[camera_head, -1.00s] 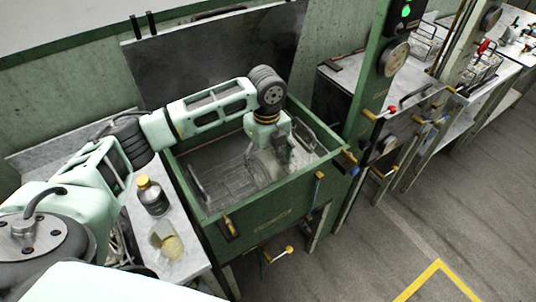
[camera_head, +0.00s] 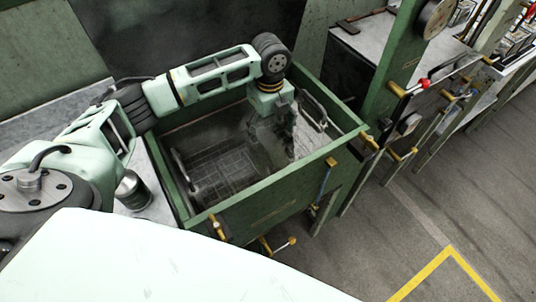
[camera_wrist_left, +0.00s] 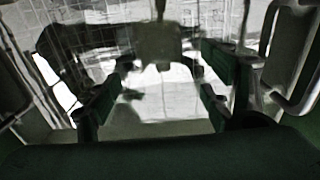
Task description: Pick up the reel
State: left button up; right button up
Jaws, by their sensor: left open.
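My left gripper (camera_head: 284,140) reaches down into the right part of the green-framed basin (camera_head: 268,188). In the left wrist view its two dark fingers (camera_wrist_left: 160,78) are spread, with nothing between them. A wire grid rack (camera_head: 222,168) lies in the basin, with a raised metal handle on the left and another on the right (camera_head: 312,112). The left wrist view shows metal handles (camera_wrist_left: 296,60) at both sides and a blurred dark shape over pale grid behind the fingers. I cannot make out a separate reel. My right gripper is not in view.
A metal bottle (camera_head: 132,190) stands on the grey side bench left of the basin, partly covered by my body. A green post with a gauge (camera_head: 436,18) rises at right. The floor (camera_head: 440,215) on the right is clear.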

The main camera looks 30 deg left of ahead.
aim_at(268, 137)
pick_arm(q)
jog(key=shift+s+a+f, duration=0.1)
jog(key=shift+s+f, duration=0.05)
jog(key=shift+f, duration=0.7)
jog(key=f, duration=0.1)
jog(key=f+p, duration=0.1)
jog(key=f, duration=0.2)
jog(key=shift+w+a+f, duration=0.25)
jog(key=shift+a, duration=0.05)
jog(key=shift+r, duration=0.1)
jog(key=c, duration=1.3)
